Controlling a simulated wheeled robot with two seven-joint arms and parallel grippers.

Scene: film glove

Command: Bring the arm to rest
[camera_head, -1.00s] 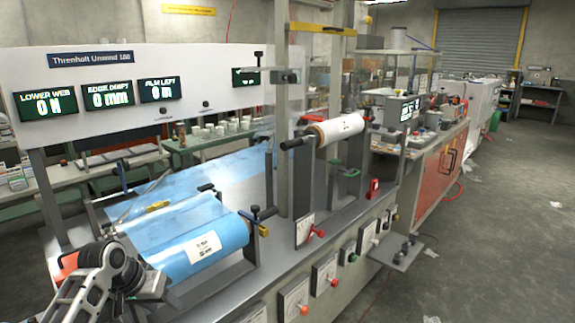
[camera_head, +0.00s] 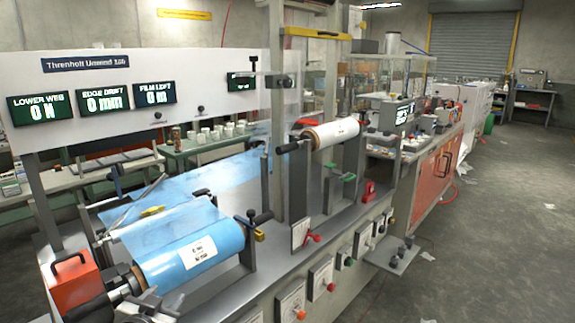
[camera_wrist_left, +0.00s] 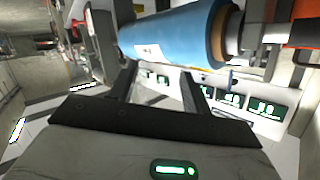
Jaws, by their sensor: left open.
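My left gripper (camera_head: 146,306) shows only in part at the bottom left of the head view, in front of the near end of the machine. In the left wrist view my left gripper (camera_wrist_left: 158,82) has its two fingers apart with nothing between them. A blue film roll (camera_head: 192,254) lies on its shaft just above and to the right of the gripper in the head view. The blue roll (camera_wrist_left: 172,32) crosses the top of the wrist view, beyond the fingertips. My right gripper is not in view.
An orange block (camera_head: 78,281) stands at the roll's left end. A white film roll (camera_head: 335,132) sits on a second shaft farther along. A white panel with green displays (camera_head: 103,99) rises behind. Knobs and gauges (camera_head: 320,280) line the front. The floor at right (camera_head: 490,240) is mostly open.

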